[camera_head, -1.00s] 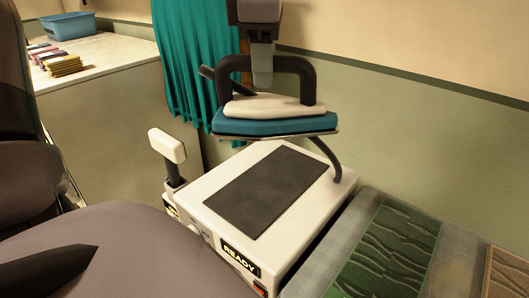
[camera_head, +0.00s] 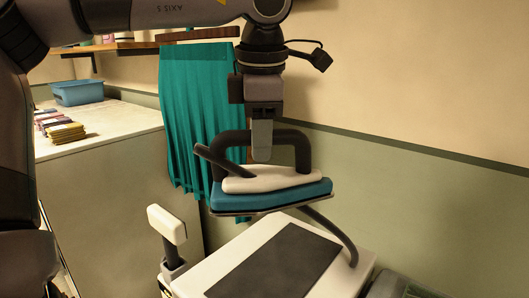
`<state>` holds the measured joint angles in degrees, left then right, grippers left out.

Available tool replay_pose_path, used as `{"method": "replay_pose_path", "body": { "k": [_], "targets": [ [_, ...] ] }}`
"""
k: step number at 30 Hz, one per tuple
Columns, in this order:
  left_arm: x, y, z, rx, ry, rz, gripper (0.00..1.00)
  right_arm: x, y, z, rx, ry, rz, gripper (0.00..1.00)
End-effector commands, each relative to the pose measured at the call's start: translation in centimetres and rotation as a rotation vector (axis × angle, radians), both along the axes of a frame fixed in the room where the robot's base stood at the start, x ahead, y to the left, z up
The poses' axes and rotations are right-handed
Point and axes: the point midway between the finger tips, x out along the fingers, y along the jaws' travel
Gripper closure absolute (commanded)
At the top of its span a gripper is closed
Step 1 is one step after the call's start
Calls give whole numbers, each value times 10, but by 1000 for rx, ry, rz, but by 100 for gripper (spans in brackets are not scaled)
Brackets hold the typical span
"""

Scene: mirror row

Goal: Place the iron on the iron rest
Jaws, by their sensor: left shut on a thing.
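My left gripper (camera_head: 262,146) is shut on the dark handle of the iron (camera_head: 272,194). The iron has a teal lower body, a cream upper part and a thin metal sole, and hangs roughly level. It appears raised above the far end of the iron rest, with the rest's surface showing below it. The iron rest looks to be the white box (camera_head: 209,279) with a dark flat pad (camera_head: 275,265) on top; its near part is cut off by the picture's lower edge. My right gripper is not in view.
A dark hose (camera_head: 335,235) curves from near the iron to the box's right side. A white-headed post (camera_head: 167,225) stands left of the box. A teal curtain (camera_head: 200,115) hangs behind. A counter (camera_head: 105,122) at left holds a blue bin (camera_head: 77,93) and colored packets (camera_head: 62,130).

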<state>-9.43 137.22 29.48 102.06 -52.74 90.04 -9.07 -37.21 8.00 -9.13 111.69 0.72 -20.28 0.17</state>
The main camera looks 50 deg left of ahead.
Motion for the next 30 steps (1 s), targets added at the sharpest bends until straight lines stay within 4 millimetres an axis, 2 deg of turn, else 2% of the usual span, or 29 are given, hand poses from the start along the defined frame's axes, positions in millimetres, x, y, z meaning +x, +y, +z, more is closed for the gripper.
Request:
{"method": "replay_pose_path", "body": {
  "k": [6,15,19,26,30],
  "targets": [
    [-1,0,-50,-3,0,-2,100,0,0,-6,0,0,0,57],
    [0,0,-114,-2,-2,-2,100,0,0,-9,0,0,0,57],
    [0,-1,-131,-1,-5,-2,100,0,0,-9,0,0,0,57],
    [1,0,-146,-1,-5,-2,100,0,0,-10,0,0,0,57],
    [0,0,-166,-2,-2,-2,100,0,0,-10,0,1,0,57]
  ]
}}
